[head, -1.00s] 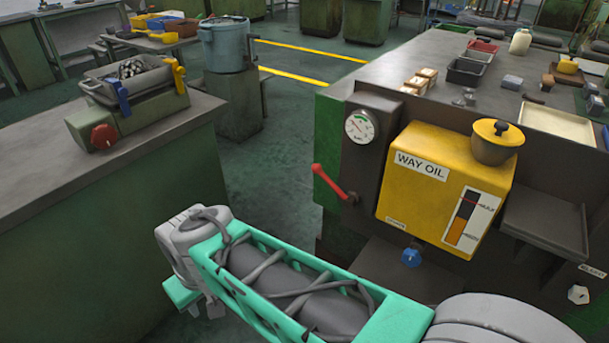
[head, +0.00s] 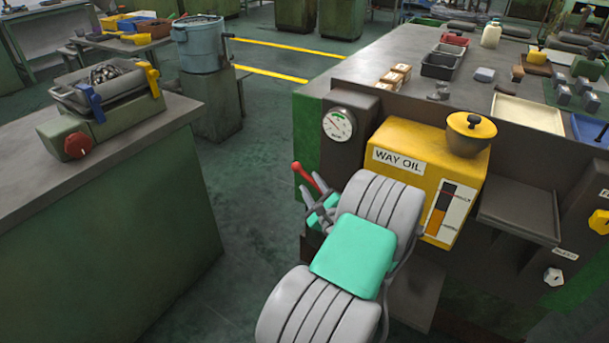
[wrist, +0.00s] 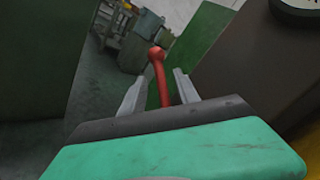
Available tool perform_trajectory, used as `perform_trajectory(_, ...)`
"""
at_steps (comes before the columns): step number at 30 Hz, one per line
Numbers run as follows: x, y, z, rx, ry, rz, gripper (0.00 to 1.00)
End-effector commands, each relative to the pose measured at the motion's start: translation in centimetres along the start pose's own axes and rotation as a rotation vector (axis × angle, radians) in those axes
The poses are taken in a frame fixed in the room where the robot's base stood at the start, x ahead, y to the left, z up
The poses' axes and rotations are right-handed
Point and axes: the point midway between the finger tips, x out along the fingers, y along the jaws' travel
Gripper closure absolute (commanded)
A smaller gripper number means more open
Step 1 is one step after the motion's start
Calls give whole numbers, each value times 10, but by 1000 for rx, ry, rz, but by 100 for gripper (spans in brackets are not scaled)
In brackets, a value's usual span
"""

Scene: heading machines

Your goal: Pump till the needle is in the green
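The red pump lever (head: 311,179) sticks up at the left side of the machine, below the gauge. In the wrist view the lever (wrist: 160,75) rises between my two fingers, its round knob beyond them. My gripper (head: 318,207) is at the lever; in the wrist view (wrist: 155,92) the fingers are apart, with gaps on both sides of the lever. The gauge (head: 339,124) has a white dial with a green patch; its needle is too small to read surely. The yellow WAY OIL tank (head: 400,140) is right of the gauge, partly hidden by my arm.
A green-sided workbench (head: 130,215) with a vice-like unit (head: 105,100) stands at left. The machine top (head: 400,55) holds trays and small parts. A grey shelf (head: 520,205) juts out right of the tank. Open floor (head: 255,150) lies between bench and machine.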

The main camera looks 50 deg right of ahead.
Motion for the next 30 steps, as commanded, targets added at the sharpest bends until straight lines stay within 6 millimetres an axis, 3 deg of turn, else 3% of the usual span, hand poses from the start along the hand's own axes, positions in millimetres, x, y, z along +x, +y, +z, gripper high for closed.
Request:
perform_trajectory(3,25,2,2,-3,-5,5,62)
perform_trajectory(8,49,2,1,-5,-2,4,62)
perform_trajectory(17,56,1,0,-5,0,3,62)
perform_trajectory(30,56,1,1,-5,-1,4,97)
